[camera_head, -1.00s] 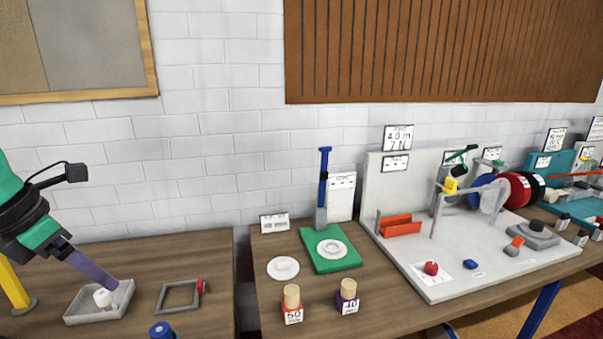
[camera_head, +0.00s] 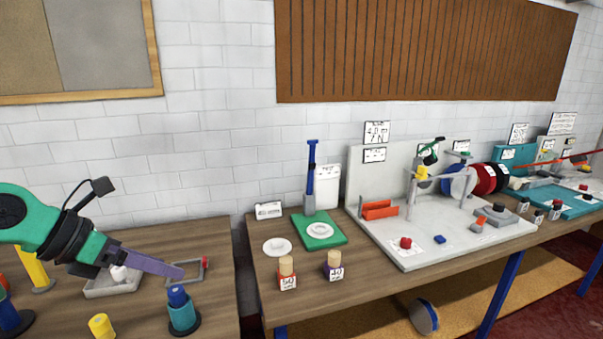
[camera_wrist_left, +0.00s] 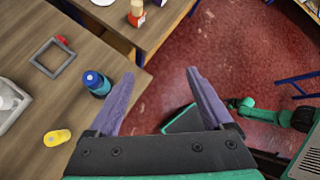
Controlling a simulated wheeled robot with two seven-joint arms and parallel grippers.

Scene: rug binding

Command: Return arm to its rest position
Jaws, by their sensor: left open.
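My left gripper (camera_head: 150,262) has purple fingers and reaches in from the left, above the left wooden table (camera_head: 190,237). In the left wrist view its two fingers (camera_wrist_left: 163,98) stand wide apart with nothing between them, over the table's edge and the red floor.
Near the left gripper are a grey tray (camera_head: 108,287) with a white item, a square grey frame (camera_head: 203,270), a blue-capped teal bottle (camera_head: 182,312) and a yellow cylinder (camera_head: 102,326). The right table holds a green mat (camera_head: 331,240) and two labelled weights. A gap separates the tables.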

